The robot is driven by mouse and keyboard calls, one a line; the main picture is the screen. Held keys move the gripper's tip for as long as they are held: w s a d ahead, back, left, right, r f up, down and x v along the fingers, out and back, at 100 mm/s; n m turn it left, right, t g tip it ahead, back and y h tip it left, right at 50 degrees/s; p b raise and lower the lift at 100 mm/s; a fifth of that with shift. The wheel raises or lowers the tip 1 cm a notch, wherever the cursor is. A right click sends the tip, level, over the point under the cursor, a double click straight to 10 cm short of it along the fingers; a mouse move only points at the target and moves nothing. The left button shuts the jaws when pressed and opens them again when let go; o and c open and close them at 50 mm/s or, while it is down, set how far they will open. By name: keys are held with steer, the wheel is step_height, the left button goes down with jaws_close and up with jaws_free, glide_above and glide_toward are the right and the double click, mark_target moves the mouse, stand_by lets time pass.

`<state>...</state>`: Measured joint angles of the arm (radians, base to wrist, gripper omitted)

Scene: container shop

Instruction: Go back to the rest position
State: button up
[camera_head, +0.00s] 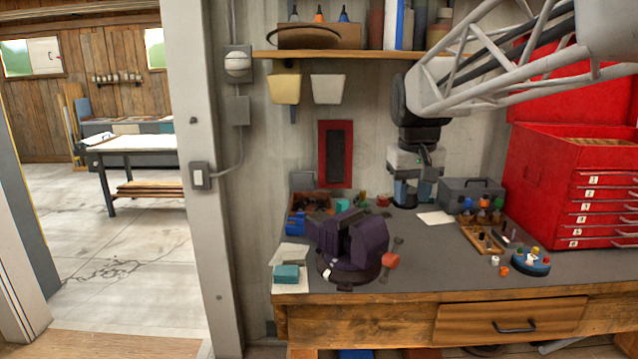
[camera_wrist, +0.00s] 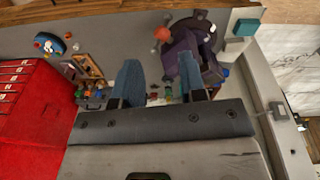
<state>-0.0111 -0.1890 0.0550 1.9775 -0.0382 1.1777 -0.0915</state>
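My gripper (camera_head: 405,194) hangs fingers-down over the back of the grey workbench (camera_head: 420,265), near the wall. In the wrist view my gripper (camera_wrist: 159,76) shows two blue fingers spread apart with only the bench top and small items beyond them. It is open and holds nothing. A dark purple vise (camera_head: 352,245) stands on the front left of the bench, in front of and to the left of my gripper in the head view. The vise also shows in the wrist view (camera_wrist: 205,60), beyond the right finger. How high the fingertips are above the bench is hard to tell.
A red tool chest (camera_head: 545,185) stands at the right. A grey toolbox (camera_head: 470,193), a wooden tray (camera_head: 483,240) and a round blue holder (camera_head: 530,262) lie between. A blue bin (camera_head: 296,224) is left. A shelf (camera_head: 330,54) juts out above. The front middle bench is clear.

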steer(key=s+f+m+t, duration=0.1)
steer(key=s+f+t, duration=0.15)
steer(key=s, duration=1.25)
steer(key=s+f+t, duration=0.2)
steer(key=s+f, duration=0.2)
steer(key=s, duration=1)
step_height(320, 180, down, 10)
steer(key=w+g, duration=0.1)
steer(key=g, duration=0.2)
steer(key=shift+d+r+m, duration=0.2)
steer(key=shift+m, duration=0.1)
